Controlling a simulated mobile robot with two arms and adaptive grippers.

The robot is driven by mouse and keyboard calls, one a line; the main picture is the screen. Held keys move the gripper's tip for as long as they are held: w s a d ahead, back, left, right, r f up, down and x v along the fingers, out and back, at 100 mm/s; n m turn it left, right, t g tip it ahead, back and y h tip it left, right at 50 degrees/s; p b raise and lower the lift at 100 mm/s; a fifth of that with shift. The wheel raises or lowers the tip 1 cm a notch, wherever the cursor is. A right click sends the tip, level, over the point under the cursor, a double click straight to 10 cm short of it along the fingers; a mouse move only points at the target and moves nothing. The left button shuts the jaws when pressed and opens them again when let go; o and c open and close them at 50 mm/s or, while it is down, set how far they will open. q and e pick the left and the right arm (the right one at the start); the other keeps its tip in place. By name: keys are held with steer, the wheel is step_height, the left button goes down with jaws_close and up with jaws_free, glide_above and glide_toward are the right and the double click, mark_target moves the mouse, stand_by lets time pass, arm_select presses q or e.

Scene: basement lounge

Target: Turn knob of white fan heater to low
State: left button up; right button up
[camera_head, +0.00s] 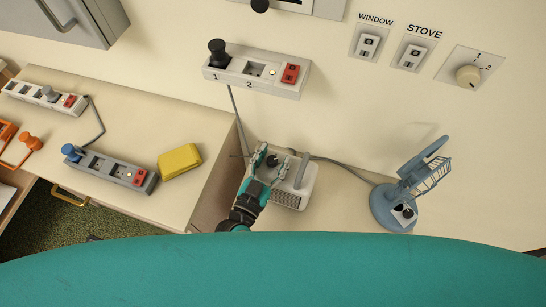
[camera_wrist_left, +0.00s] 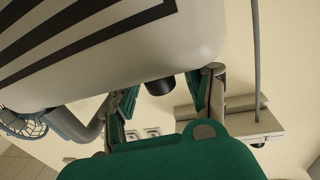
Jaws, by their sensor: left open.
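The white fan heater (camera_head: 300,188) stands on the lower counter against the wall, with a grey handle on top. Its dark knob (camera_head: 271,161) shows between the fingers of my left gripper (camera_head: 269,166). In the left wrist view, the white heater body (camera_wrist_left: 190,40) with black grille slots fills the top. The dark knob (camera_wrist_left: 160,84) sticks out below its edge. My left gripper (camera_wrist_left: 168,88) is open, with one finger on each side of the knob and a gap visible. The knob's markings are hidden. My right gripper is not in view.
A blue desk fan (camera_head: 390,208) stands right of the heater. A white power strip (camera_head: 256,72) is on the wall above. A yellow block (camera_head: 180,161) and a grey power strip (camera_head: 110,169) lie on the higher counter at left, whose side edge is close to my gripper.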

arm_select(q)
steer(key=v, duration=1.2)
stand_by(0.4)
